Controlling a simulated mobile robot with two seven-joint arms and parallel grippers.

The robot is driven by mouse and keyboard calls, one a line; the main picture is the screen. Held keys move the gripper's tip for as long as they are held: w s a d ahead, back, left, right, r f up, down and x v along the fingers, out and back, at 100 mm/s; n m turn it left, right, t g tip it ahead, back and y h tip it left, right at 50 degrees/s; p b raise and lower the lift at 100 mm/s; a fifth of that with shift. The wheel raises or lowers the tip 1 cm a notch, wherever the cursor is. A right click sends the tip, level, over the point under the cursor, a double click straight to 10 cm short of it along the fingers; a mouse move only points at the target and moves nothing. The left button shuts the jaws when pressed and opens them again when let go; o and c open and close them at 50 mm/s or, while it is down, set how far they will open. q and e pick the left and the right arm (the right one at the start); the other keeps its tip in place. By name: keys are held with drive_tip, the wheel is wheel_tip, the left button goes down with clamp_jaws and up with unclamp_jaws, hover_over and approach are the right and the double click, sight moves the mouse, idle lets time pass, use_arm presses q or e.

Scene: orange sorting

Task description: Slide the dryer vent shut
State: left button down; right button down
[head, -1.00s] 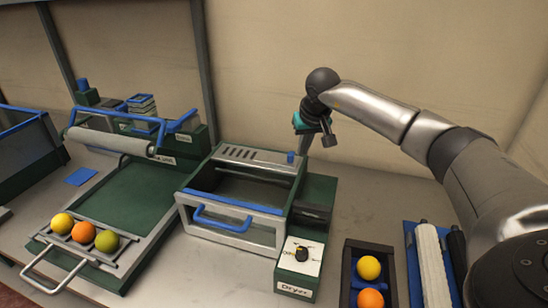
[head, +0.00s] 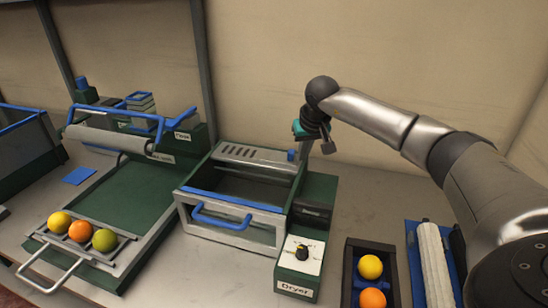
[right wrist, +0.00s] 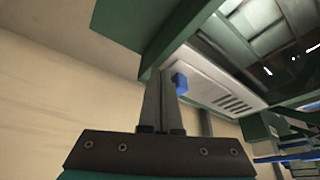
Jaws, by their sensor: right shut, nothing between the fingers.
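The dryer (head: 232,229) is a green and grey box with a blue front handle, left of my right arm. Its vent (head: 247,155) is a light grey plate with dark slots along the back top edge. A blue knob (head: 291,155) stands at the plate's right end. My right gripper (head: 303,165) points down just right of the knob, shut and empty. In the right wrist view its fingers (right wrist: 163,85) are together beside the blue knob (right wrist: 181,82), with the slotted vent (right wrist: 215,88) beyond. I cannot tell whether they touch the knob. My left gripper is not in view.
A dial box labelled Dryer (head: 300,258) stands at the dryer's front right. A dark tray (head: 348,280) with a yellow and an orange ball lies further right. A green sorting bed (head: 135,195) and a rack with several fruits (head: 115,249) are at left.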

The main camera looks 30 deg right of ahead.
sight(260, 153)
idle(0.3)
drive_tip(key=shift+w+a, duration=0.9)
drive_tip(key=shift+w, duration=0.25)
drive_tip(key=shift+w+a, duration=0.95)
drive_tip(key=shift+w, duration=0.2)
drive_tip(key=shift+w+a, duration=0.9)
drive_tip(key=shift+w, duration=0.25)
drive_tip(key=shift+w+a+b, duration=0.55)
drive_tip(key=shift+w+a, duration=0.4)
drive_tip(key=shift+w, duration=0.3)
wheel_tip(260, 153, up, 7)
drive_tip(key=p, duration=0.6)
drive_tip(key=shift+s+d+p, duration=0.35)
drive_tip(key=shift+s, duration=0.1)
drive_tip(key=shift+s+f, duration=0.1)
drive_tip(key=shift+f, duration=0.05)
